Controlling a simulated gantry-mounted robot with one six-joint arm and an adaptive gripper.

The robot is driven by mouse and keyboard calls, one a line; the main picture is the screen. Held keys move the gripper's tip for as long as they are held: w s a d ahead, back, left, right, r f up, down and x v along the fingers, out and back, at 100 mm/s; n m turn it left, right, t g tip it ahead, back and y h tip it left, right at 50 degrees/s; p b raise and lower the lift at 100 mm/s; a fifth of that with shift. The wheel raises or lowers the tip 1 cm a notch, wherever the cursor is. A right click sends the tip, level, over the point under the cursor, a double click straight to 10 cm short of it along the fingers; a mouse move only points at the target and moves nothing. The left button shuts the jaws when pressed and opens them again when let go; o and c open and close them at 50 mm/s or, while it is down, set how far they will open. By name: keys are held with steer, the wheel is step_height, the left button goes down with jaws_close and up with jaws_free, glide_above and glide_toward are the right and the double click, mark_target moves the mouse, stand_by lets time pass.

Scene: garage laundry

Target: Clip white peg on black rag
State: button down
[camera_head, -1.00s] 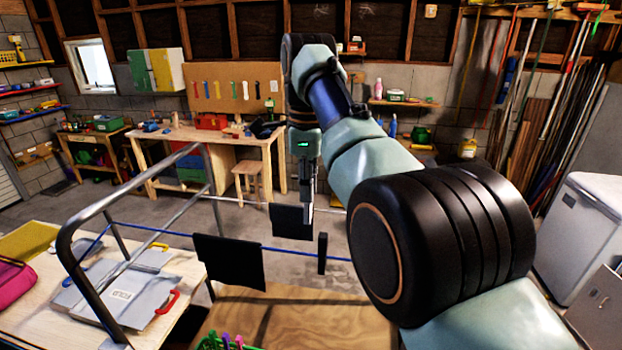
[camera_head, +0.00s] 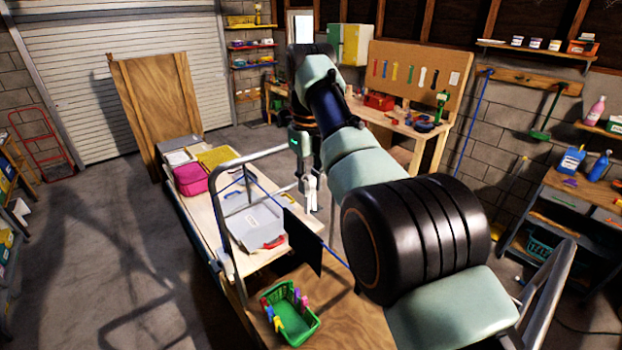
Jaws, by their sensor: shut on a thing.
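My gripper (camera_head: 311,208) points down at the end of my arm, beyond the blue line in the picture. It is shut on a small white thing that looks like the white peg (camera_head: 312,188). A black rag (camera_head: 303,242) hangs from the blue line, nearer the camera and lower in the picture than my gripper. I cannot tell the exact gap between them. My arm covers the line's right part, so any other rag there is hidden.
A green basket (camera_head: 297,329) with several coloured pegs stands on the wooden board (camera_head: 335,315). A metal frame (camera_head: 229,230) carries the blue line (camera_head: 333,253). The floor at left is open.

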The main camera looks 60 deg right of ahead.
steer(key=shift+f, duration=0.1)
steer(key=shift+f+b, duration=5.2)
steer(key=shift+b, duration=0.05)
steer(key=c, duration=0.9)
jaws_free()
steer(key=shift+r, duration=0.1)
steer(key=shift+c, duration=0.2)
